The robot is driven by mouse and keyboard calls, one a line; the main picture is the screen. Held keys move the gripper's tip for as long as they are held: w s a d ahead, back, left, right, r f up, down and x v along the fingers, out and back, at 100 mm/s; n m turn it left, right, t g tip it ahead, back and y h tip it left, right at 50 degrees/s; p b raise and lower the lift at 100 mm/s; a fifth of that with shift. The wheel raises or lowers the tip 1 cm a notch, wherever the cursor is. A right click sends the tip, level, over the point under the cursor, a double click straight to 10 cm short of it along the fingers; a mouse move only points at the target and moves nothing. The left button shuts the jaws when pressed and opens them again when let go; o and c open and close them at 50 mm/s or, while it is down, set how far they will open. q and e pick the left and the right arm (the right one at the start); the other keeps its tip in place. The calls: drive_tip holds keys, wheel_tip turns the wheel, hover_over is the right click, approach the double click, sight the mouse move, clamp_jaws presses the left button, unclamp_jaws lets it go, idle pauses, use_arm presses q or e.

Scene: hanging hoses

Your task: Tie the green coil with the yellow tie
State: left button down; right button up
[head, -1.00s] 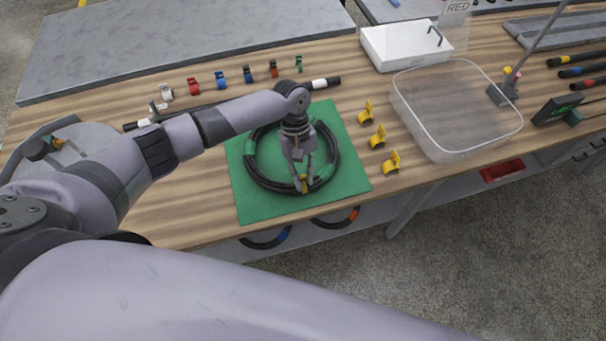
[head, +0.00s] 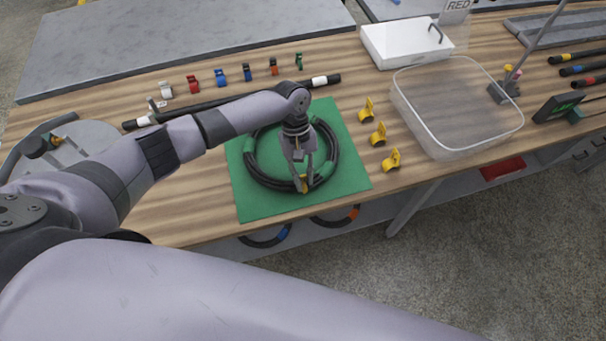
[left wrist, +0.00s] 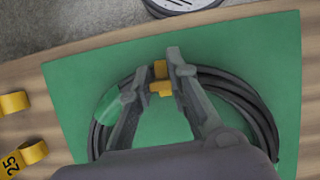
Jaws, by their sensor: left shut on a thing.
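A coiled black hose with green bands, the green coil (head: 261,180), lies flat on a green mat (head: 248,206) on the wooden bench. It also shows in the left wrist view (left wrist: 238,91). My left gripper (head: 303,188) points down over the near edge of the coil. It is shut on a small yellow tie (left wrist: 160,78), which sits at the coil's near strands. I cannot tell whether the tie fully closes around them. Three more yellow ties (head: 378,134) stand right of the mat. My right gripper is not in view.
A clear plastic bin (head: 455,110) and a white box (head: 405,43) stand to the right. A row of coloured clips (head: 221,78) and a black rod (head: 230,97) lie behind the mat. A digital display (head: 558,107) stands at the far right.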

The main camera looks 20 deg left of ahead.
use_arm(q)
drive_tip(key=shift+f, duration=0.1)
drive_tip(key=c, duration=1.4)
unclamp_jaws()
drive_tip(key=shift+a, duration=0.1)
drive_tip(key=shift+c, duration=0.2)
drive_tip(key=shift+a, duration=0.1)
drive_tip(key=v, duration=1.2)
drive_tip(key=shift+s+d, duration=0.15)
drive_tip(key=shift+d, duration=0.1)
